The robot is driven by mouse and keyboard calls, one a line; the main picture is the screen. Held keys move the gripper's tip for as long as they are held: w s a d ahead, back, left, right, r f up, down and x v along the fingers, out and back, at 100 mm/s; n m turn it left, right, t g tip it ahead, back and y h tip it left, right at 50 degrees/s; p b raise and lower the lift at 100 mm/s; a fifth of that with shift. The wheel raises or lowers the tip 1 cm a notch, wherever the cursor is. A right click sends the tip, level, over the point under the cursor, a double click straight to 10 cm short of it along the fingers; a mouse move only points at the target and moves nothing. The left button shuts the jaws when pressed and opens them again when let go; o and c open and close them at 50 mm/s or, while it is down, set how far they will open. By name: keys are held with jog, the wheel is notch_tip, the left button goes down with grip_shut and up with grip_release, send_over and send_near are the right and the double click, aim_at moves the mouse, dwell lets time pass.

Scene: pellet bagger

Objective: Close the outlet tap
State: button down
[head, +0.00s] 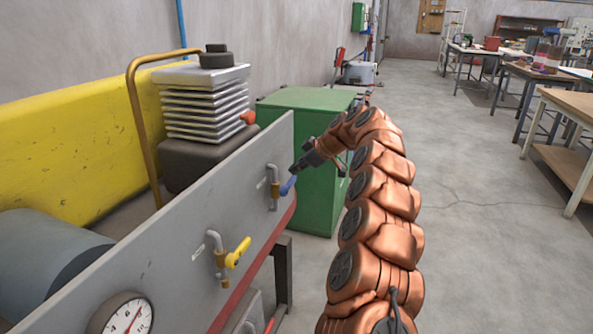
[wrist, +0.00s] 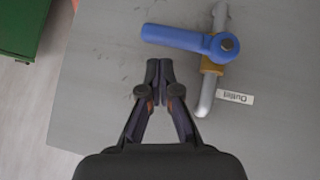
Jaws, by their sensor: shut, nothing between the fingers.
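The outlet tap has a blue lever handle (wrist: 180,39) on a brass body (wrist: 212,66) with a grey pipe. It is mounted on a grey panel (wrist: 100,95), beside a label reading "Outlet" (wrist: 235,97). In the wrist view the lever lies across the pipe, pointing left. The blue handle (head: 287,186) also shows in the head view, near the panel's far end. My gripper (wrist: 160,64) is shut and empty, with its tips just below the lever in the wrist view and a small gap between them. In the head view my gripper (head: 296,170) is close to the blue handle.
A second tap with a yellow handle (head: 238,252) is nearer on the same panel, above a round gauge (head: 127,317). A green cabinet (head: 318,180) stands beyond the panel's end. Open floor (head: 470,215) lies to the right, before the workbenches.

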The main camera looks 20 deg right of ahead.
jog(key=s+d+r+p, duration=0.1)
jog(key=s+d+r, duration=0.15)
jog(key=r, duration=0.25)
jog(key=s+d+r+p, duration=0.1)
jog(key=s+d+r, duration=0.15)
jog(key=r, duration=0.35)
jog(key=s+a+f+m+g, duration=0.2)
jog(key=s+a+g, duration=0.1)
jog(key=s+a, duration=0.65)
jog(key=s+a+f+m+g, duration=0.1)
jog(key=s+a+m+g, duration=0.15)
jog(key=s+a, duration=0.7)
jog(key=s+d+f+m+g+h, duration=0.15)
jog(key=s+f, duration=0.35)
jog(key=s, duration=0.7)
jog(key=s+d+f+m+g+h, duration=0.1)
jog(key=s+d+f+m+h, duration=0.3)
jog(key=s, duration=0.7)
jog(key=s+d+f+m+g+h, duration=0.15)
jog(key=s+f, duration=0.45)
jog(key=s, duration=0.6)
notch_tip(320, 180, up, 23)
jog(key=y+p, duration=0.1)
jog(key=p, duration=2.1)
jog(key=shift+s+a, duration=0.2)
jog(key=shift+s, duration=0.15)
